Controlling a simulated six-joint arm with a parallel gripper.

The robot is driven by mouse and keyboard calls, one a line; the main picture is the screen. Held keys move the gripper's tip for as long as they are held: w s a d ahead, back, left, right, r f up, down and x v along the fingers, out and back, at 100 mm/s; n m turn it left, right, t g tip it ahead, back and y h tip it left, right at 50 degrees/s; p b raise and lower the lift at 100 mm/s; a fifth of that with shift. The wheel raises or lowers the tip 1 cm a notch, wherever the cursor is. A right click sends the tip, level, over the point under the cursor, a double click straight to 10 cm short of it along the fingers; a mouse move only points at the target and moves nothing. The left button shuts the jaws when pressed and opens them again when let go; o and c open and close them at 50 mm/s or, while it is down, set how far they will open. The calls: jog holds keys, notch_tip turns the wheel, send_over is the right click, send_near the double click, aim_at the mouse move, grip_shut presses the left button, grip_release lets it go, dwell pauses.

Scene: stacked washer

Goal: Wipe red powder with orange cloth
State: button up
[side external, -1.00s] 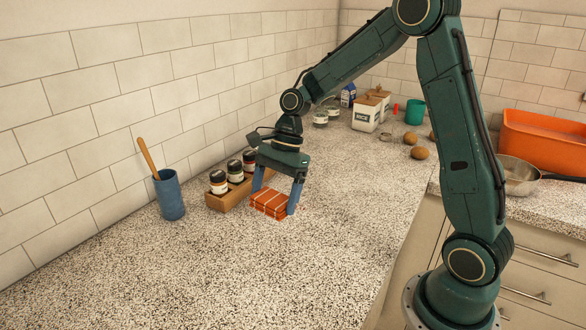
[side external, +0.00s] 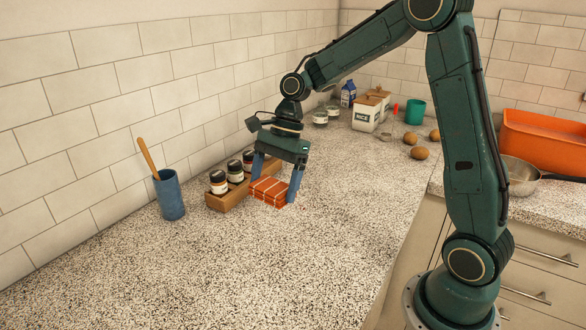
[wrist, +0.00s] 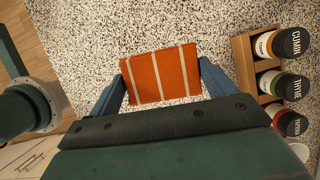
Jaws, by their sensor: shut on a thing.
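The orange cloth (side external: 268,190) is a folded, flat pad with pale stripes. It is between the two blue fingers of my gripper (side external: 274,187), just right of the spice rack. The wrist view shows the cloth (wrist: 160,75) with a finger against each short side, so my gripper (wrist: 163,84) is shut on it. The cloth is at or just above the speckled counter; I cannot tell whether it touches. I cannot make out red powder in either current view; the cloth and fingers hide part of the counter.
A wooden rack (side external: 228,203) with spice jars stands close left of the gripper. A blue cup (side external: 169,197) with a wooden handle is further left, near the tiled wall. Eggs (side external: 419,153), a rice canister (side external: 365,116) and a green cup (side external: 414,112) stand further back. The front counter is clear.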

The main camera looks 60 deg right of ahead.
send_over(305, 203)
jog(key=d, duration=0.2)
notch_tip(305, 203, down, 2)
jog(key=shift+s, duration=0.2)
jog(key=shift+f, duration=0.1)
jog(key=shift+f, duration=3.65)
jog(key=shift+a+f, duration=0.25)
jog(key=shift+f, duration=0.1)
jog(key=shift+c, duration=0.4)
jog(key=shift+a, duration=3.4)
jog(key=shift+d, duration=3.3)
jog(key=v, duration=0.2)
jog(key=shift+w+r, duration=0.1)
jog(key=shift+r, duration=3.1)
